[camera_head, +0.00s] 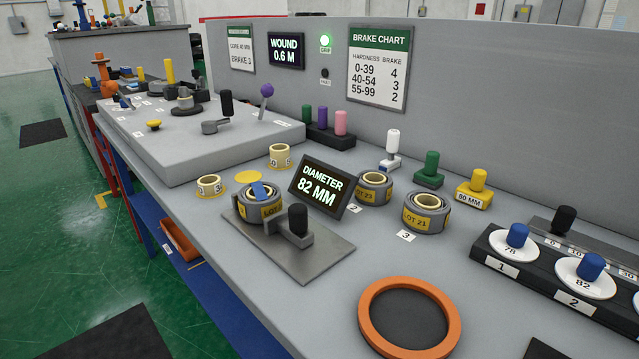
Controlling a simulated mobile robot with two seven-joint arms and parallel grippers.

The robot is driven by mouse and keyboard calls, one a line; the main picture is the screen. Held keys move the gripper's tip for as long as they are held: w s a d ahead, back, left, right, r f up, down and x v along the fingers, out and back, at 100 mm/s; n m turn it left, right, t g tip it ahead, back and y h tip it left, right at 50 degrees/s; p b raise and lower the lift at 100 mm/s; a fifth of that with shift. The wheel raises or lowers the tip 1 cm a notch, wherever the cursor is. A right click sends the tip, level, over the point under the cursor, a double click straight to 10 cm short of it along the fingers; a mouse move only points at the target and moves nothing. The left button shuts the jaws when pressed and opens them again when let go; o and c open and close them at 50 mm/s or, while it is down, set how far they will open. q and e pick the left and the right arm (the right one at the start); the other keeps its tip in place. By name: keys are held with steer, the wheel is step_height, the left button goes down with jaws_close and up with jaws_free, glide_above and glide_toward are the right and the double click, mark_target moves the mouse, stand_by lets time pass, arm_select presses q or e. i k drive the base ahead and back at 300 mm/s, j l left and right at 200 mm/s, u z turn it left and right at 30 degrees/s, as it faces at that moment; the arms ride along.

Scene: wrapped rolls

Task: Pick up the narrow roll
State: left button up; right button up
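Three grey wrapped rolls with yellow lot bands show in the head view. One roll (258,211) sits on the metal plate of a gauge, with a blue piece across its top. A second roll (374,194), labelled LOT 23, stands on the bench right of the diameter display. A third roll (424,222), labelled LOT 21, stands further right and looks taller than the LOT 23 roll. Two small cream rings, one at the left (210,186) and one behind it (279,156), also stand on the bench. Which one is the narrow roll is not marked. Neither gripper is in view.
The diameter display (319,187) reads 82 MM. An orange ring (451,315) surrounds a dark disc at the front. A black rack (482,252) with blue-knobbed discs is at right. Coloured knobs on blocks line the back, including a green one (430,168). Bench between rolls and orange ring is clear.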

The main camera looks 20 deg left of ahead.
mark_target(258, 201)
steer(key=i+j+z, duration=0.1)
steer(key=j, duration=0.25)
steer(key=i+j, duration=0.25)
steer(key=j, duration=0.15)
steer(key=i+j+z, duration=0.15)
steer(key=j, duration=0.2)
steer(key=i+j+z, duration=0.1)
steer(key=j, duration=0.3)
steer(key=i+j+z, duration=0.1)
steer(key=i+j, duration=0.15)
steer(key=j, duration=0.15)
steer(key=i+j, duration=0.1)
steer(key=j, duration=0.3)
steer(key=z, duration=0.05)
